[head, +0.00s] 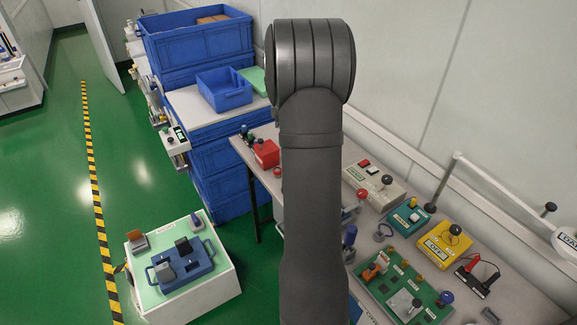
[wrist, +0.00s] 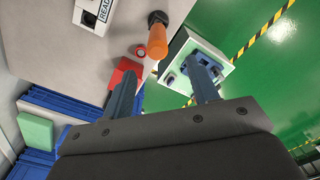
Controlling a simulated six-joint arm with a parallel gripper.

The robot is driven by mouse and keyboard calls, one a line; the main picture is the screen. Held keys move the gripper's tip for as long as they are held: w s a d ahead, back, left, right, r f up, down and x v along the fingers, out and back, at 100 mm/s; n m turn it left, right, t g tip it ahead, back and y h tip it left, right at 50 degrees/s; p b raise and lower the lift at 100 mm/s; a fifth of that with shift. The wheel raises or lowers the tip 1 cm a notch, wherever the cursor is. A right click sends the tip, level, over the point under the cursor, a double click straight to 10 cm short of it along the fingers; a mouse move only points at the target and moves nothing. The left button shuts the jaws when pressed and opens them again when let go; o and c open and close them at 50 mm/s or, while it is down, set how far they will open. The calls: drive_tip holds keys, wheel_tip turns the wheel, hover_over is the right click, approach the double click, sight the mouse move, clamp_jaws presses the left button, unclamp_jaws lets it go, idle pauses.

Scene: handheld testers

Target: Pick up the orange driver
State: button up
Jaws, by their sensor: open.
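An orange cylindrical handle with a dark end, which looks like the orange driver (wrist: 157,42), lies by the table edge in the wrist view. My gripper (wrist: 162,73) is open, its two dark fingers spread apart with nothing held between them. The driver appears ahead of the gap between the fingertips and apart from them. I cannot make out this driver in the head view, where my arm covers the middle of the picture. My gripper is also hidden there.
A red box (wrist: 125,72) sits close beside the left finger; it also shows in the head view (head: 265,153). A white box (wrist: 92,14) is near the driver. A yellow tester (head: 445,244) and a green board (head: 428,291) stand right. Blue crates (head: 205,45) are behind.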

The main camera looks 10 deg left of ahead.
wheel_tip(320, 180, down, 11)
drive_tip(key=shift+w+d+r, duration=0.1)
drive_tip(key=shift+w+r, duration=0.05)
clamp_jaws()
idle(0.5)
drive_tip(key=shift+r, duration=0.1)
